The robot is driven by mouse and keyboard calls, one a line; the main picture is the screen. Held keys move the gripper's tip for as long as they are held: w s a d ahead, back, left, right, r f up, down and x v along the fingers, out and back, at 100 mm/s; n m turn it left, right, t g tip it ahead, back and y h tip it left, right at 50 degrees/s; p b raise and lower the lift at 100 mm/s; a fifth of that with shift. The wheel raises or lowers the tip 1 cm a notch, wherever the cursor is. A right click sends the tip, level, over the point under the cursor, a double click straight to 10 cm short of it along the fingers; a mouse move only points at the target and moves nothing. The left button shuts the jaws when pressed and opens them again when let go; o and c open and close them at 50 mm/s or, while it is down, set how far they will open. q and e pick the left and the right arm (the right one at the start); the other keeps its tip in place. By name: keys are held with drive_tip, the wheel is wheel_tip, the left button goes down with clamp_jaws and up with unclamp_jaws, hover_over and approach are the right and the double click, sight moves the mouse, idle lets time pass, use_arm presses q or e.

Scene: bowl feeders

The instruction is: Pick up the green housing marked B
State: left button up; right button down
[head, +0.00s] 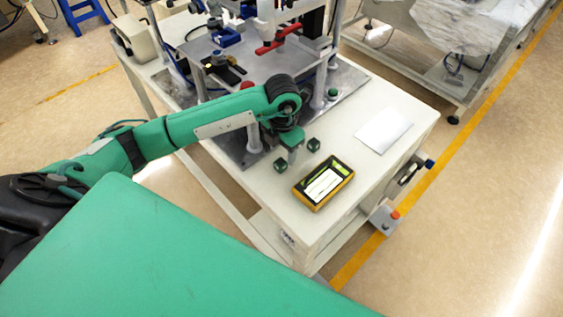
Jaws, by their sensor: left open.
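Two small dark green housings sit on the white tabletop below my left wrist: one green housing (281,165) at the left and another green housing (313,145) at the right. Their letters are too small to read, so I cannot tell which is marked B. My left gripper (292,157) points down between them, close above the tabletop. It is open, with nothing visible held in it. Its fingertips are small and partly hidden by the wrist. My right gripper is not in view.
A yellow-framed device (323,183) with a lit screen lies at the table's front. A white sheet (384,130) lies to the right. A machine fixture with posts and a red handle (277,39) stands behind my arm. The white table (345,220) has clear room around the sheet.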

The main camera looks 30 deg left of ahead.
sight(280, 162)
use_arm(q)
drive_tip(key=shift+f, duration=0.6)
drive_tip(key=shift+a+f+p, duration=0.1)
drive_tip(key=shift+f+p, duration=0.2)
drive_tip(key=shift+f, duration=0.1)
drive_tip(key=f, duration=0.2)
drive_tip(key=f+p, duration=0.1)
drive_tip(key=shift+a+f, duration=0.25)
drive_tip(key=shift+f, duration=0.45)
drive_tip(key=shift+w, duration=0.1)
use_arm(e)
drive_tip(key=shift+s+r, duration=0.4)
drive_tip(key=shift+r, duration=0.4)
use_arm(q)
drive_tip(key=shift+c, duration=0.2)
drive_tip(key=c, duration=1)
